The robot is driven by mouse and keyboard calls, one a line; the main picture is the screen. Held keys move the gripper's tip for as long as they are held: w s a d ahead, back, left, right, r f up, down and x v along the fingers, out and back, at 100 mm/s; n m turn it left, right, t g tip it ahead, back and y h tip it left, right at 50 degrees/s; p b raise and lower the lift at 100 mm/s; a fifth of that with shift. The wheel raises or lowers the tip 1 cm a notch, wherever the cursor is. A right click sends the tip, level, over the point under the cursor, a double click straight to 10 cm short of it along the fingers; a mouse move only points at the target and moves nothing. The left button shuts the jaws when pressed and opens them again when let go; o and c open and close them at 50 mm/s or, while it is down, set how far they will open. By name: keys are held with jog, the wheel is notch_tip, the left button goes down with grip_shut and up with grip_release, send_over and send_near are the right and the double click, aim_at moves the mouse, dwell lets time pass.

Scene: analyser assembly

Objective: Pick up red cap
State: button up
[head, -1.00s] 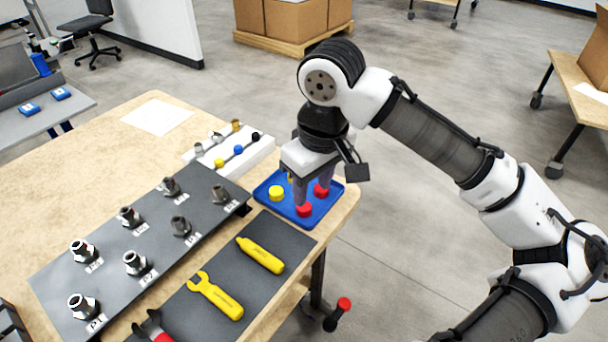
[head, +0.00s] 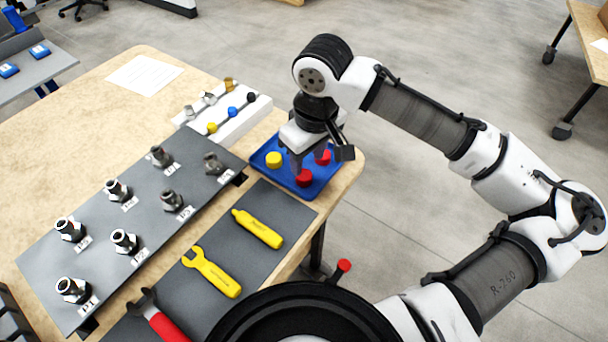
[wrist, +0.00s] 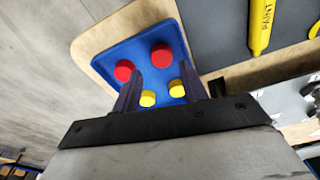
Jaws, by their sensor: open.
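A blue tray (head: 318,184) at the table's right corner holds red and yellow caps. One red cap (head: 304,177) is near the tray's front and another red cap (head: 323,157) is farther back, partly hidden by a finger. A yellow cap (head: 273,159) sits at the left. My gripper (head: 310,164) points down over the tray, open and empty. In the wrist view my gripper (wrist: 160,69) has its fingers apart; one red cap (wrist: 162,56) shows ahead between the tips, the other red cap (wrist: 124,70) beside the left finger. Two yellow caps (wrist: 147,98) lie between the fingers.
A white block with small fittings (head: 225,118) stands left of the tray. A dark panel with several metal fittings (head: 123,241) lies farther left.

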aim_at(304, 175)
jog(key=f, duration=0.5)
jog(key=shift+w+a, duration=0.2)
jog(key=shift+a, duration=0.15)
jog(key=shift+c, duration=0.4)
jog(key=c, duration=0.6)
